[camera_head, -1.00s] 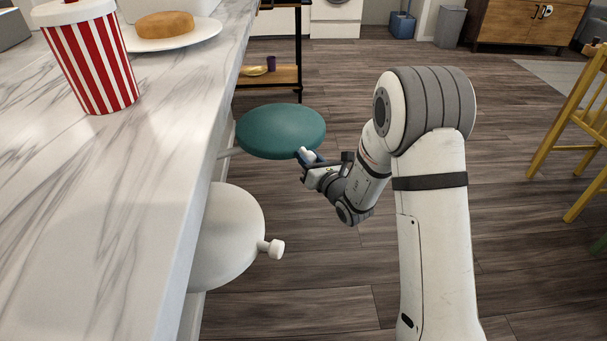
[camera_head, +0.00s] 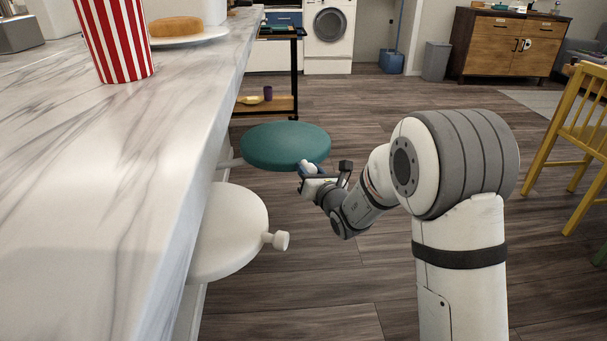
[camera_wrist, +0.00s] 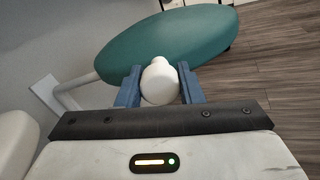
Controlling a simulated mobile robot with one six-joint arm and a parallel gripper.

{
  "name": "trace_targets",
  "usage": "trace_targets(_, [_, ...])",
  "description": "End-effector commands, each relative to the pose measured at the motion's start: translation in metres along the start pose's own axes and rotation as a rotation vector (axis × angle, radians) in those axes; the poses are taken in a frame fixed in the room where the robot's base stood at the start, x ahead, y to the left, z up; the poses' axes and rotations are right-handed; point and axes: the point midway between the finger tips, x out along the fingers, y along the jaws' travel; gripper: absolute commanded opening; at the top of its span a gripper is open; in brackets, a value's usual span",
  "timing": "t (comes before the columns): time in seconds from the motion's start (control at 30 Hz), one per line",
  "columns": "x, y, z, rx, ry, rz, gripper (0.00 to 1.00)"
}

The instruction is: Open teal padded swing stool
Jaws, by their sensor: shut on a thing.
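The teal padded stool seat (camera_head: 285,146) is out beside the counter on a pale swing arm (camera_head: 231,163), which also shows in the wrist view (camera_wrist: 78,82). The teal seat fills the top of the wrist view (camera_wrist: 170,42). A white round knob (camera_wrist: 159,82) sticks out from its near edge. My gripper (camera_head: 307,169) is at that edge. In the wrist view its blue fingers (camera_wrist: 160,88) stand on both sides of the knob, shut on it. The knob's stem is mostly hidden.
A white swing stool (camera_head: 228,232) with its own knob (camera_head: 281,240) is nearer, partly under the marble counter (camera_head: 120,190). A striped cup (camera_head: 112,40) and a plate (camera_head: 190,38) stand on the counter. A yellow chair (camera_head: 575,140) is at right. The wooden floor between is clear.

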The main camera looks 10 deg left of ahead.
Motion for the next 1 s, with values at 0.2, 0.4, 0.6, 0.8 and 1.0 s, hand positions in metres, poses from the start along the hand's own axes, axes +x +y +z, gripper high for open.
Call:
trace_targets(0.2, [-0.001,-0.002,-0.001,0.005,0.002,-0.009,0.37])
trace_targets(0.4, [0.0,0.003,-0.002,0.004,0.003,0.001,0.53])
trace_targets(0.6, [0.001,0.008,-0.003,0.003,0.004,0.009,0.55])
trace_targets(0.8, [-0.011,0.009,-0.001,0.003,0.006,0.01,0.55])
trace_targets(1.0, [-0.046,0.008,0.0,0.003,0.007,0.008,0.55])
